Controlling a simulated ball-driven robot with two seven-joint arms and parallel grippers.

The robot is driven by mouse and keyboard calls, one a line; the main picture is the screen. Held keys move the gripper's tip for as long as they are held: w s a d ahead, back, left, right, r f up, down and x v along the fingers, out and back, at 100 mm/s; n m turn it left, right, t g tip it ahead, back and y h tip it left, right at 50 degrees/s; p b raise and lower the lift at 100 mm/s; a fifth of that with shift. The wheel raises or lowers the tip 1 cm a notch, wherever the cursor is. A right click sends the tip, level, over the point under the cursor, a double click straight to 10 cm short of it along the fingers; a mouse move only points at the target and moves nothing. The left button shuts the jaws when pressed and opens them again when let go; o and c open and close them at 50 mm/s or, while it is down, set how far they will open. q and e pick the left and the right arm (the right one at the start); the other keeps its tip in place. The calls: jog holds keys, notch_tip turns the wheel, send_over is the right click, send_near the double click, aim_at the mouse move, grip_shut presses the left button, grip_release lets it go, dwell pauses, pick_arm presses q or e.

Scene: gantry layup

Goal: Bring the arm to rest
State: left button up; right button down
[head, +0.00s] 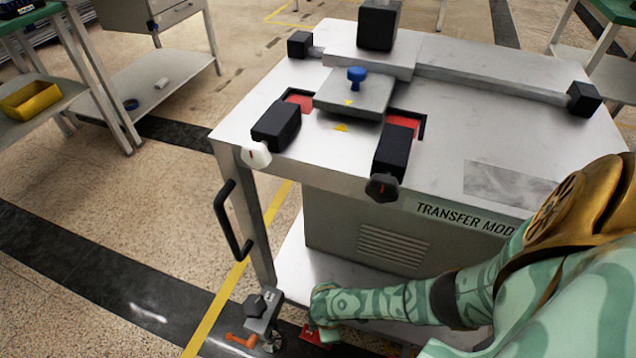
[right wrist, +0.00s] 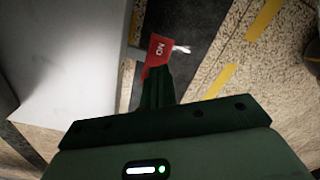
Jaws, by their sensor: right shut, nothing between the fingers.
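My right arm (head: 400,300), green and patterned, comes in from the right in the head view and reaches down past the front of the transfer cart (head: 270,115). In the right wrist view my right gripper (right wrist: 158,74) is shut, its dark fingers together with nothing held. A red pedal-like piece with white lettering (right wrist: 158,48) lies just past the fingertips; whether they touch cannot be told. The red piece also shows in the head view (head: 312,335), beside the end of my arm. My left gripper is not in view.
The cart's top carries a grey plate with a blue knob (head: 356,76) and dark clamp blocks (head: 277,125). A black handle (head: 230,220) sticks out at its left. A grey bracket with an orange lever (head: 242,341) is low at the front.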

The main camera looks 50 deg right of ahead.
dwell(0.6)
